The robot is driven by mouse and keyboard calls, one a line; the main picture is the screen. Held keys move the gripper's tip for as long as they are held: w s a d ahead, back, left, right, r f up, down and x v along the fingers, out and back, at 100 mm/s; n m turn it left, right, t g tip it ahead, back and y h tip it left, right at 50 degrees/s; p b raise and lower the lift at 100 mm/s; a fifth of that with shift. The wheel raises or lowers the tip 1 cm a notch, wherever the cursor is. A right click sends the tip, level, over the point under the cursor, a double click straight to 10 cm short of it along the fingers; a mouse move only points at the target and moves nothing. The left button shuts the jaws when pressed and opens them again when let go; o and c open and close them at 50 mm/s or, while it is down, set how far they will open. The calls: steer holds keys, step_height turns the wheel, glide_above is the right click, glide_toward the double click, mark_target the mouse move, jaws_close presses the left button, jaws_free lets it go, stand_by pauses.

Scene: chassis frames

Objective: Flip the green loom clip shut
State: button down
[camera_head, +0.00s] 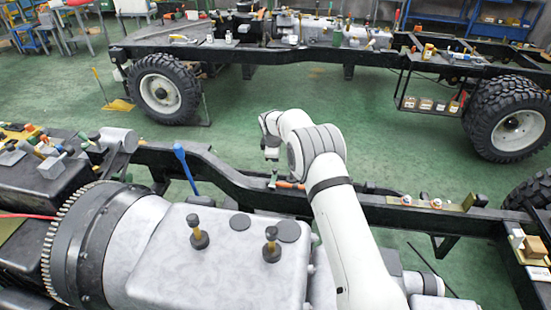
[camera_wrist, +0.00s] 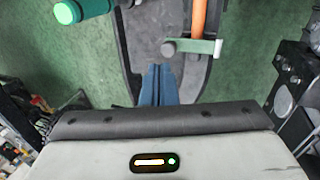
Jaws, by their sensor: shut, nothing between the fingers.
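A pale green bar (camera_wrist: 206,47), which looks like the green loom clip, lies across an orange loom (camera_wrist: 198,15) on the dark chassis rail in the wrist view. A grey round knob (camera_wrist: 168,48) sits at its left end. Whether the clip is open or shut is unclear. My gripper (camera_wrist: 158,68) has its blue fingers together and empty, just below the knob in the picture; contact cannot be judged.
A green cylinder (camera_wrist: 88,9) with a bright tip shows at upper left in the wrist view. A blue-handled tool (camera_head: 184,165) stands up left of my arm. The grey gearbox (camera_head: 200,260) with upright knobs is in front. Green floor lies between the two chassis.

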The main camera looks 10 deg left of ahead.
steer(key=shift+r, duration=0.1)
steer(key=b+v, duration=0.1)
steer(key=v, duration=0.6)
steer(key=shift+r+b, duration=0.25)
steer(key=shift+b, duration=0.05)
steer(key=shift+s, duration=0.1)
